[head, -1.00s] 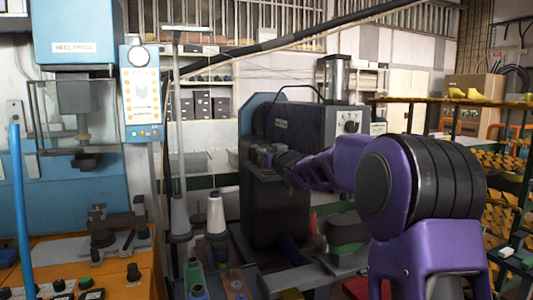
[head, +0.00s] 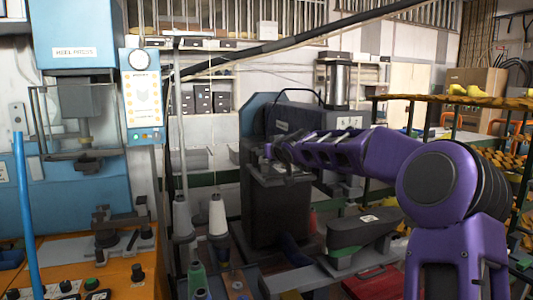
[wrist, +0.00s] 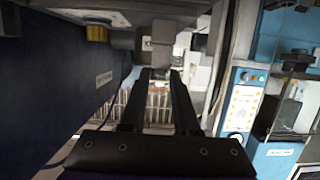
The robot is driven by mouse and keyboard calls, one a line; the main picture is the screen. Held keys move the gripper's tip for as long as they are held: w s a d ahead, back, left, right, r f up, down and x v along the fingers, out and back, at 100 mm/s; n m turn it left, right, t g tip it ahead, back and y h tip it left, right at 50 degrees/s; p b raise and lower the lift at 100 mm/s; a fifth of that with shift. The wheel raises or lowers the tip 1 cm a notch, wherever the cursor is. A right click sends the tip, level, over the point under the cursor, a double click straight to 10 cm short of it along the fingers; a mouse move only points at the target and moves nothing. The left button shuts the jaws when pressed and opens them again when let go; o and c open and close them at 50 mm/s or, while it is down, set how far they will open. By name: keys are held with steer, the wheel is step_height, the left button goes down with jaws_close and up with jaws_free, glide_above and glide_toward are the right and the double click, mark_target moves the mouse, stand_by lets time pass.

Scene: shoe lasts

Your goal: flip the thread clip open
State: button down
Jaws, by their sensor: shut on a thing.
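The thread clip is a small grey piece on the front of the dark sewing machine; in the wrist view a light grey tab (wrist: 162,38) shows just beyond my fingertips. My gripper (wrist: 162,74) reaches up to it with both fingers close together, shut on it. In the head view my gripper (head: 271,153) is at the machine's left end, and its fingers largely cover the clip. I cannot tell from the frames how far the clip is tilted.
The dark machine body (wrist: 65,85) runs close beside my fingers on the left in the wrist view. A blue heel press (head: 75,120) stands at left in the head view. Thread cones (head: 217,215) stand below my gripper.

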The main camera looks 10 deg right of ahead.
steer(key=shift+w+a+r+g, duration=0.1)
steer(key=shift+w+r+g, duration=0.15)
steer(key=shift+g, duration=0.35)
steer(key=shift+w+r+g, duration=0.15)
steer(key=shift+w+g, duration=0.05)
steer(key=shift+g, duration=0.4)
steer(key=shift+w+r+g+h, duration=0.1)
steer(key=shift+w+g+h, duration=0.3)
steer(key=shift+g, duration=0.4)
steer(key=shift+g+p, duration=0.3)
steer(key=c, duration=0.8)
jaws_free()
steer(key=shift+c, duration=0.2)
steer(key=b+v, duration=0.2)
steer(key=v, duration=1.5)
steer(key=shift+a+r, duration=0.1)
